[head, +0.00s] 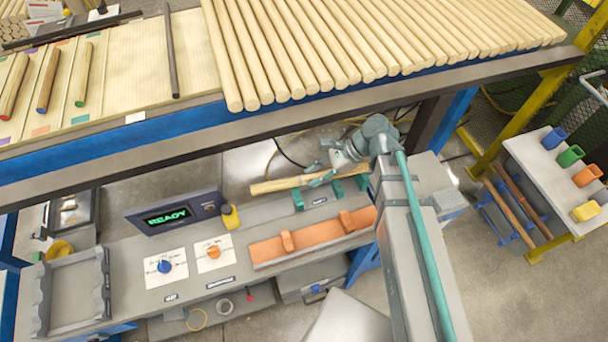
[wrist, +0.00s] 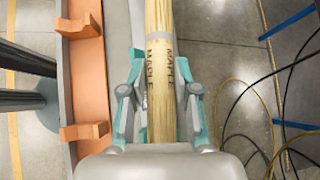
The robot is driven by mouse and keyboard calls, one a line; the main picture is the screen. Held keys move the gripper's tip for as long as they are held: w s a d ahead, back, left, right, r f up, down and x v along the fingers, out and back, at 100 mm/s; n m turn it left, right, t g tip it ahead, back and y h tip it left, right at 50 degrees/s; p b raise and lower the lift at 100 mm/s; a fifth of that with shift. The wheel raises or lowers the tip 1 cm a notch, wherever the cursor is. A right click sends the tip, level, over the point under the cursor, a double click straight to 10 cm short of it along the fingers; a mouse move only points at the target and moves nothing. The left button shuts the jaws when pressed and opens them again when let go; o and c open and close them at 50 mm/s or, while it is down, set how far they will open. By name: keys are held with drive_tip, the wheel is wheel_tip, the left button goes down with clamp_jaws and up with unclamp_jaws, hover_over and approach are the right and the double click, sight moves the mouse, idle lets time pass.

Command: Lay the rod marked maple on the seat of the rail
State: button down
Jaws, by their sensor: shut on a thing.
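An orange rail (head: 330,234) with two upright orange blocks lies on the bench, in front of the rod. In the wrist view the orange rail (wrist: 88,88) is left of the rod, apart from it.
Many plain rods (head: 300,50) lie on the raised table above. Cables (wrist: 265,130) lie on the floor.

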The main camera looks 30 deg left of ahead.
sight(304, 182)
drive_tip(key=s, duration=0.1)
drive_tip(key=s+a+g+h, duration=0.1)
drive_tip(key=shift+s+a+r+n, duration=0.1)
drive_tip(key=shift+s+a+n, duration=0.05)
drive_tip(key=shift+s+n, duration=0.25)
drive_tip(key=shift+f+b, duration=2)
drive_tip(key=shift+f, duration=0.95)
drive_tip(key=c, duration=0.8)
unclamp_jaws()
drive_tip(key=shift+o, duration=0.2)
